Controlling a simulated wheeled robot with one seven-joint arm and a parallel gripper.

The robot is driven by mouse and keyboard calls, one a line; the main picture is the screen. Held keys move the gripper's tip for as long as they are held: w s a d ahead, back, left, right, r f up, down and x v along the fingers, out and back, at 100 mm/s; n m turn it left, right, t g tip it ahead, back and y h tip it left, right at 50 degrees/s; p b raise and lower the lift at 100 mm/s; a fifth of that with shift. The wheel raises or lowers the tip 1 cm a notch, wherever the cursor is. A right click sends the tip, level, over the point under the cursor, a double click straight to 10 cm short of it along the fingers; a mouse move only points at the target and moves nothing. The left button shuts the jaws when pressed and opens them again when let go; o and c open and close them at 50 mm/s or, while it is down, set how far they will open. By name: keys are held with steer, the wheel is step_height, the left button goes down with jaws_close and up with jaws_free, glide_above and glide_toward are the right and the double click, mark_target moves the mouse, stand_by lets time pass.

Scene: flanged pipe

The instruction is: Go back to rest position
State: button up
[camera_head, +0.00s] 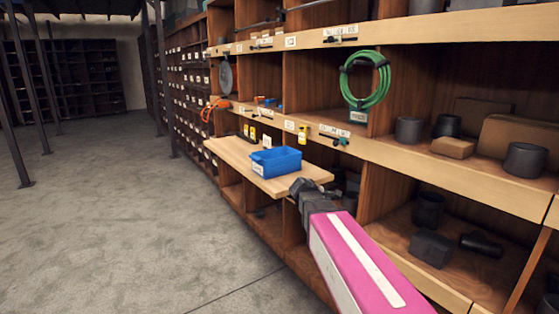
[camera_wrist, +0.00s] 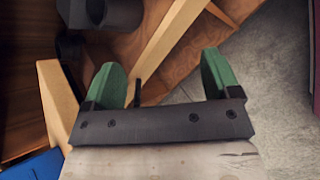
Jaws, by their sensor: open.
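My gripper (camera_head: 298,187) is at the end of my pink arm, beside the near right end of a wooden board that juts out from the shelving. In the wrist view my gripper (camera_wrist: 160,78) shows two green fingers spread wide apart, with nothing held between them. A wooden shelf edge and part of the floor lie beyond the fingers. I cannot make out a flanged pipe for certain in either view.
The jutting board (camera_head: 222,150) carries a blue bin (camera_head: 282,163). The shelving holds a green hose coil (camera_head: 380,85), dark cylinders (camera_head: 525,160) and boxes. In the wrist view a dark rounded object (camera_wrist: 105,14) lies past the fingers. Open concrete floor (camera_head: 100,220) is at left.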

steer(key=s+f+m+g+y, duration=0.4)
steer(key=s+f+m+y, duration=0.5)
steer(key=s+f+m, duration=0.6)
steer(key=s+f, duration=0.3)
steer(key=shift+s+a+f+g, duration=0.15)
steer(key=shift+s+a+g, duration=0.15)
steer(key=shift+g, duration=0.1)
stand_by(1.2)
